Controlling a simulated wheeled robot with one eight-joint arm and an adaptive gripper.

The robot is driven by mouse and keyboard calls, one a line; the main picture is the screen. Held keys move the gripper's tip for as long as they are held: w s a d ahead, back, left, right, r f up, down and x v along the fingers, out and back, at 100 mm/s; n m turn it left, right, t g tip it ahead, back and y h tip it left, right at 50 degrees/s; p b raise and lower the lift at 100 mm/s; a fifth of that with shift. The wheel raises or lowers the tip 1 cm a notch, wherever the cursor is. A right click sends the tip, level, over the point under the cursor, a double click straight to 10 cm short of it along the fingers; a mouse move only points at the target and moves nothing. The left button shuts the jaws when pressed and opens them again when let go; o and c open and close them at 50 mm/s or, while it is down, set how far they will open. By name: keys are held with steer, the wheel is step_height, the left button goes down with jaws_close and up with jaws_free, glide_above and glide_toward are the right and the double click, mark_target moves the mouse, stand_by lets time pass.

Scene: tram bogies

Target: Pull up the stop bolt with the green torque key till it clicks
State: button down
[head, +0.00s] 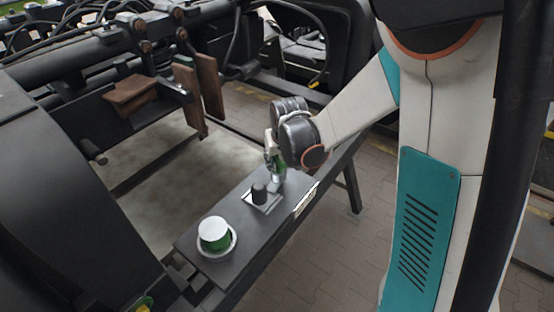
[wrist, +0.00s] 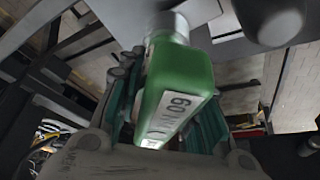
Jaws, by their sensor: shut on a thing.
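My gripper (head: 273,158) is over the far end of a dark bench and is shut on the green torque key (head: 281,165). I cannot make out the stop bolt for sure in either view.
On the dark bench (head: 205,268) a black knob-like piece (head: 259,192) stands on a pale plate. Nearer is a green cup-shaped thing with a white top (head: 213,230) on a white ring. The bogie frame with brown blocks (head: 208,85) is at the left. Paved floor is clear right of the bench.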

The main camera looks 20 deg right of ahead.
steer(key=shift+m, duration=0.4)
steer(key=shift+d+m+h, duration=0.15)
steer(key=shift+m+h, duration=0.35)
steer(key=shift+m, duration=0.3)
steer(key=shift+d+m+h+b, duration=0.15)
steer(key=shift+m+h+b, duration=0.15)
steer(key=shift+m, duration=0.7)
steer(key=shift+m+g+h, duration=0.3)
steer(key=shift+m+h, duration=0.1)
steer(key=shift+m, duration=0.5)
steer(key=shift+s+d+r+p, duration=0.1)
steer(key=shift+r+p, duration=1.9)
steer(key=shift+r, duration=1.1)
steer(key=shift+f, duration=0.15)
